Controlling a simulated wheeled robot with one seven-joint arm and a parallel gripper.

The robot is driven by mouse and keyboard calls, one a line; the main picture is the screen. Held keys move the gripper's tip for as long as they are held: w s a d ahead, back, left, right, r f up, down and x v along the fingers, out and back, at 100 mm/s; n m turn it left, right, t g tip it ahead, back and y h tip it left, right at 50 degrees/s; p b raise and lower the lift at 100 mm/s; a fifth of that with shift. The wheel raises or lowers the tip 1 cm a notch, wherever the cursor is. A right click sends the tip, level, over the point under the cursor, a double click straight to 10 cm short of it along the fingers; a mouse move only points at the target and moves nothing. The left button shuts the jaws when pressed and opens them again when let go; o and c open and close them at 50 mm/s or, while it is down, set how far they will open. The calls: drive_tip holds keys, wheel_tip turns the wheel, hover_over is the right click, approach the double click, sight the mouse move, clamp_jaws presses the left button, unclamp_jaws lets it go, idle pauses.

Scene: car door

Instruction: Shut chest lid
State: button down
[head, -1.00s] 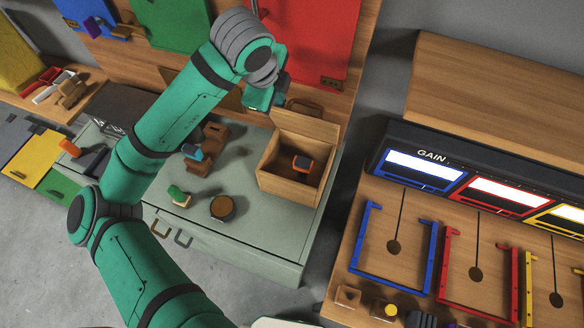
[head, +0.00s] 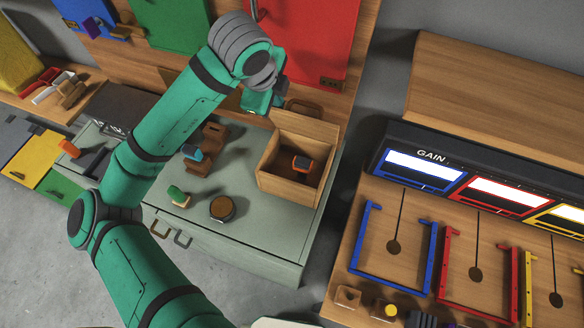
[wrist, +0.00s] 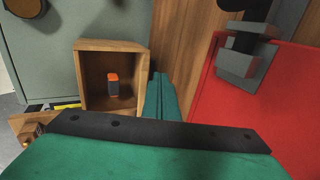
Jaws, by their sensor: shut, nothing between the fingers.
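The chest is a small wooden box (head: 280,189) on the grey-green cabinet top, and it also shows in the wrist view (wrist: 94,101). Its lid (head: 305,127) stands raised at the back edge, so the chest is open. An orange and dark block (head: 302,164) lies inside, and it shows in the wrist view (wrist: 113,86). My gripper (head: 258,103) is in the air near the left end of the raised lid; contact cannot be told. In the wrist view its green fingers (wrist: 162,97) are together and empty, beside the chest.
A red panel (head: 315,40) with a grey handle stands behind the chest. A round dark-topped piece (head: 222,208), a green piece (head: 177,195) and wooden blocks (head: 205,160) stand left of it. The GAIN console (head: 430,156) is at the right. The cabinet top before the chest is clear.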

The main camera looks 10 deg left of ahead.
sight(276, 117)
drive_tip(key=shift+s+a+f, duration=0.15)
drive_tip(key=shift+s+f, duration=0.1)
drive_tip(key=shift+s, duration=0.45)
drive_tip(key=shift+s+a+f, duration=0.1)
drive_tip(key=shift+s+f, duration=0.15)
drive_tip(key=shift+s, duration=0.4)
drive_tip(key=shift+f, duration=0.1)
drive_tip(key=s, duration=0.1)
drive_tip(key=s+f, duration=0.1)
drive_tip(key=shift+s+a+f, duration=0.25)
drive_tip(key=shift+s+f, duration=0.15)
